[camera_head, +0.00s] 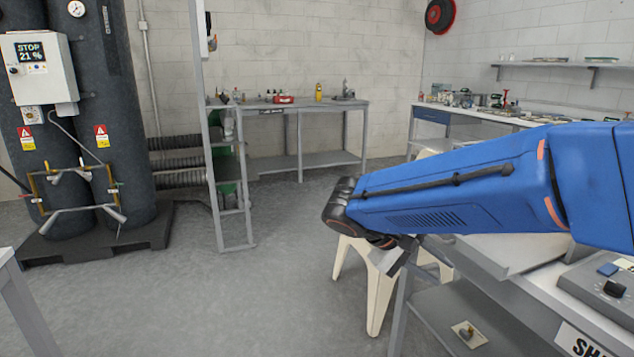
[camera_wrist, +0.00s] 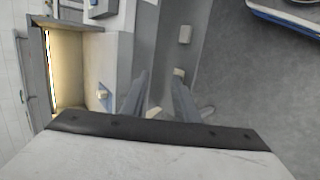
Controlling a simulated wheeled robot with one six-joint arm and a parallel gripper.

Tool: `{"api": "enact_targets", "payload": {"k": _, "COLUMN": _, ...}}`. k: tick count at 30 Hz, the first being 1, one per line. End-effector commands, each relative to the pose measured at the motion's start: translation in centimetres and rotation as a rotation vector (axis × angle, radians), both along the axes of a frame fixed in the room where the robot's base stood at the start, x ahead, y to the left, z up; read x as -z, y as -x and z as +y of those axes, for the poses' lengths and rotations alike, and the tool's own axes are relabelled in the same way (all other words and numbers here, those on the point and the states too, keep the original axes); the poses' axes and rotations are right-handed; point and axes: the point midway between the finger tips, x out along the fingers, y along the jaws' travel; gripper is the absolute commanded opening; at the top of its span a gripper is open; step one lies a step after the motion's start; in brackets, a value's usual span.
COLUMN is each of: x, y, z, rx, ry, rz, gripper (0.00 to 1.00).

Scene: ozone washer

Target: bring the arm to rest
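My blue arm (camera_head: 460,190) reaches across the right side of the head view, from the right edge toward the middle. Its black wrist joint is at the left end. My gripper (camera_head: 390,258) hangs below this joint, over the floor beside the grey bench (camera_head: 530,305). In the wrist view, the two grey fingers of my gripper (camera_wrist: 160,78) stand apart, with nothing clearly held between them. A pale bar with a dark edge fills the bottom of that view and hides what lies behind it.
A control box (camera_head: 605,285) sits on the bench at right. Dark tanks (camera_head: 75,160) and a grey ladder-like frame (camera_head: 235,215) stand at left. The floor (camera_head: 260,300) between them is clear.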

Motion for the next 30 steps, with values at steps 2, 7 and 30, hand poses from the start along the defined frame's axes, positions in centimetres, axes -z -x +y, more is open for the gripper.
{"api": "enact_targets", "payload": {"k": 2, "x": 0.7, "y": 2.0, "z": -1.8, "rx": 0.023, "ry": -0.084, "rz": 0.011, "gripper": 0.28}}
{"api": "enact_targets", "payload": {"k": 7, "x": 2.4, "y": 6.0, "z": -4.0, "rx": 0.052, "ry": -0.261, "rz": 0.017, "gripper": 0.28}}
{"api": "enact_targets", "payload": {"k": 30, "x": 7.2, "y": 17.4, "z": -3.8, "rx": 0.078, "ry": -0.89, "rz": -0.323, "gripper": 0.28}}
